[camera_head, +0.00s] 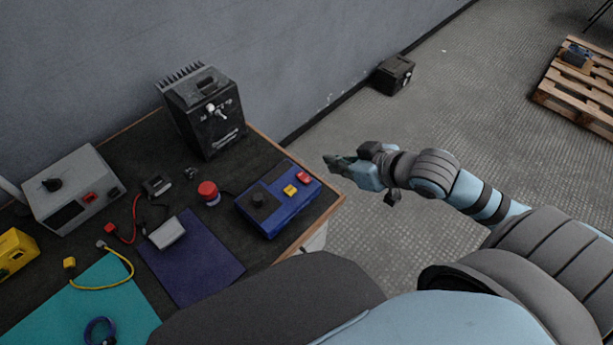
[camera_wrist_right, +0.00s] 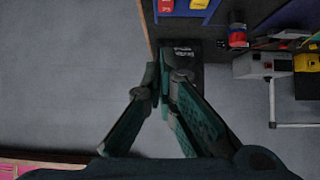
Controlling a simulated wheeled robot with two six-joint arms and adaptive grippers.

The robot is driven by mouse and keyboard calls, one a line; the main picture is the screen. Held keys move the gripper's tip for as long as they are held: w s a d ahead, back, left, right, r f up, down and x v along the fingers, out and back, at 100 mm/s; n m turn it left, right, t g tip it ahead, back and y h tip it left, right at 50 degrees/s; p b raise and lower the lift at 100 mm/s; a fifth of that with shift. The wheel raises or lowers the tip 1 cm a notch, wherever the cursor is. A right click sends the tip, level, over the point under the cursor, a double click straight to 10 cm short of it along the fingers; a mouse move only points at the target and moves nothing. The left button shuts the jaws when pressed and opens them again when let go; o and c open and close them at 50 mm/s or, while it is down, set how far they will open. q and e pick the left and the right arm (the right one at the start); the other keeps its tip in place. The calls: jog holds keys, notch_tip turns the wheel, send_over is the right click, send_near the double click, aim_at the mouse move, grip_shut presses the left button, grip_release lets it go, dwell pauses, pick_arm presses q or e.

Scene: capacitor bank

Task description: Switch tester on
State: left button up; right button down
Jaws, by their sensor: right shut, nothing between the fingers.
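Which unit is the tester I cannot tell for sure. A blue box (camera_head: 277,200) with a black knob, a yellow button and a red button sits at the table's right corner. A grey box (camera_head: 73,188) with a black knob and a red switch (camera_head: 89,197) stands at the left. A black finned unit (camera_head: 203,112) with a light-coloured lever or knob stands at the back. My right gripper (camera_head: 333,160) is shut and empty, beyond the table's right edge, apart from every box. In the wrist view its fingers (camera_wrist_right: 161,78) partly cover a black labelled surface. My left gripper is out of view.
A red push button (camera_head: 208,192), a small grey-white box (camera_head: 167,233), cables and a yellow box (camera_head: 17,252) crowd the dark table. A purple mat (camera_head: 202,268) and a teal mat (camera_head: 75,312) lie in front. A black case (camera_head: 394,75) and a pallet (camera_head: 575,93) are on the floor.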

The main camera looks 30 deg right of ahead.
jog(key=shift+a+r, duration=0.15)
jog(key=shift+r, duration=0.1)
jog(key=b, duration=0.4)
send_over(307, 177)
jog(key=f, duration=0.6)
jog(key=shift+s+f, duration=0.15)
jog(key=shift+s, duration=0.05)
jog(key=f, duration=0.1)
jog(key=f+b, duration=0.1)
jog(key=shift+w+a+f, duration=0.1)
jog(key=shift+w+f, duration=0.1)
jog(key=shift+f, duration=0.7)
